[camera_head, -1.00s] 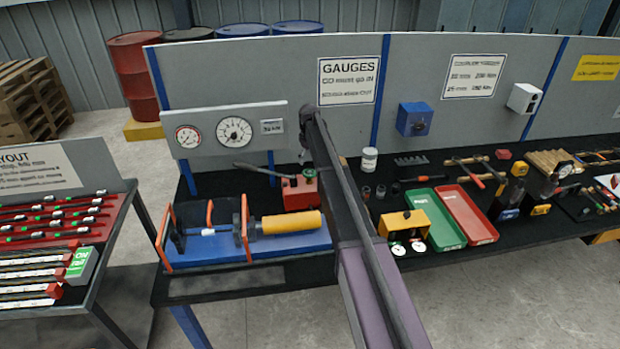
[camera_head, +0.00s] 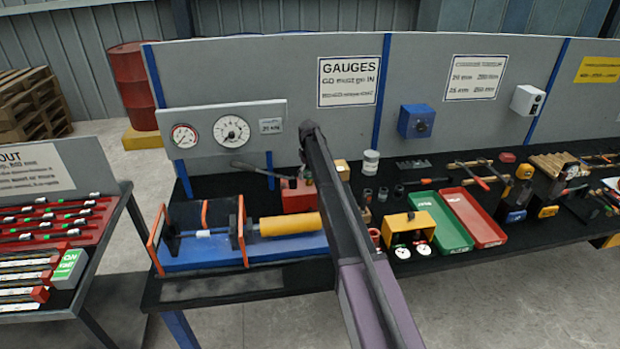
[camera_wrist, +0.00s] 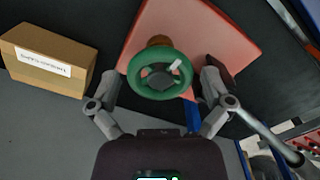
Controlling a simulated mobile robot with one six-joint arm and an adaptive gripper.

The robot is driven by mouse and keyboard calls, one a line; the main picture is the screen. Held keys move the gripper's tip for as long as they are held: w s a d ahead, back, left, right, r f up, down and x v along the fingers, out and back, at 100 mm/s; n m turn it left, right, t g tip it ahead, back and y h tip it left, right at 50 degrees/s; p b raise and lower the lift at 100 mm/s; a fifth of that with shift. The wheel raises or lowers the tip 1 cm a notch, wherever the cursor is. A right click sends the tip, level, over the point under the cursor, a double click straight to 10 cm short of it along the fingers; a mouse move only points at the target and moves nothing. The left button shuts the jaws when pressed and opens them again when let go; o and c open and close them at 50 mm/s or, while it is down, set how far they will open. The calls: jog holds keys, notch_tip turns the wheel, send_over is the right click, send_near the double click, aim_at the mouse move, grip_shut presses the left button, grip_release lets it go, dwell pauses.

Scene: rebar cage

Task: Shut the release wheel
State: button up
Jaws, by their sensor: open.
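The release wheel (camera_wrist: 160,75) is a green round handwheel with a white mark on its rim. It sits on a brass stem in front of the red pump body (camera_wrist: 215,30) in the wrist view. In the head view the red pump (camera_head: 298,195) stands on the bench with its dark lever, partly behind my arm, and the wheel is hidden. My gripper (camera_wrist: 161,80) is open, one finger on each side of the wheel, with gaps visible on both sides. Whether the fingers are level with the rim in depth, I cannot tell.
A labelled cardboard box (camera_wrist: 50,62) lies left of the wheel in the wrist view. The blue rig with its yellow cylinder (camera_head: 290,224) is left of my arm. A yellow gauge block (camera_head: 408,228) and green (camera_head: 440,222) and red (camera_head: 473,218) trays are right.

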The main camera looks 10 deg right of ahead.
jog(key=shift+f, duration=0.1)
jog(key=shift+c, duration=0.2)
jog(key=c, duration=0.9)
jog(key=shift+d, duration=0.1)
